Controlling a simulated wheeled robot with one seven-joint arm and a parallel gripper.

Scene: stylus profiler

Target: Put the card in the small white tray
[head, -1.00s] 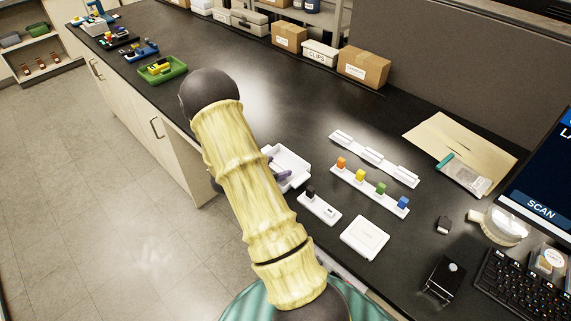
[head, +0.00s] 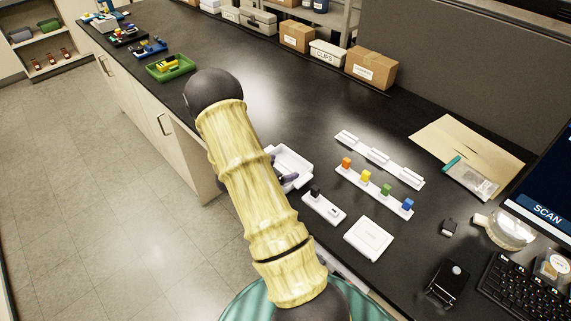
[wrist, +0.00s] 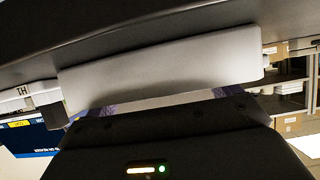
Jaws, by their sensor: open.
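The small white tray (head: 303,165) stands on the black counter in the head view, partly hidden behind my arm. My gripper (head: 288,180) shows there only as a purple fingertip at the tray, apparently over or inside it. In the wrist view a long white wall (wrist: 165,70), probably the tray's, lies across the picture close to the jaws. Purple finger parts of my gripper (wrist: 165,101) show below it, wide apart, so it is open. I cannot make out the card for certain in either view; the tray's inside is mostly hidden.
Right of the tray are a white holder with a black piece (head: 324,208), a rack with coloured blocks (head: 374,192), a white slotted strip (head: 380,160) and a white square box (head: 369,238). A small black item (head: 449,227) lies farther right.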

